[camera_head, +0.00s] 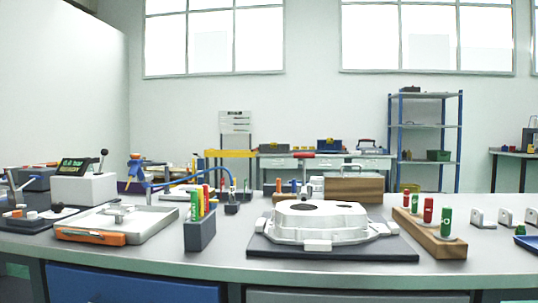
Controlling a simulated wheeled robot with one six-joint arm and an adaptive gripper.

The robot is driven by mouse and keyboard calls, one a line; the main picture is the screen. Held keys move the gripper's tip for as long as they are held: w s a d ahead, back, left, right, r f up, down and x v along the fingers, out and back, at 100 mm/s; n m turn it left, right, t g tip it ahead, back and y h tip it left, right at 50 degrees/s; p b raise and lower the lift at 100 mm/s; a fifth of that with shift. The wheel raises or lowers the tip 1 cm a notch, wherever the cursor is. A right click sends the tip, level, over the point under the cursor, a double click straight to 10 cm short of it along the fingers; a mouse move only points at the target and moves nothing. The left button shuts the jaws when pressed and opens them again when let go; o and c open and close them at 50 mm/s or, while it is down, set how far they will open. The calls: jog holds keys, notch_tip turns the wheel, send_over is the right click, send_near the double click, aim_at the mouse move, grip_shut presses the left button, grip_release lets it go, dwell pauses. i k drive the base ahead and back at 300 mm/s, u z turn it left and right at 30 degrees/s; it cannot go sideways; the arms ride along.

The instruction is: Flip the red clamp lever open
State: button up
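A small red bar (303,156) shows behind the white casting, just above a cluster of small parts. It may be the red clamp lever, but it is too small to be sure, and I cannot tell its position as open or shut. The white aluminium casting (345,226) sits on a dark mat (277,249) at the middle of the near table and hides what is directly behind it. My gripper is not in view.
On the near table (215,266), a dark holder (200,233) with coloured tools stands left of the casting. A wooden block (443,245) with red and green plugs is at right. A grey tray (150,228) with an orange tool (90,237) lies at left. The front strip is clear.

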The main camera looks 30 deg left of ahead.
aim_at(304, 156)
jog(key=u, duration=0.2)
jog(key=i, duration=0.45)
jog(key=u, duration=1.75)
jog(key=k, duration=0.3)
jog(key=z, duration=0.15)
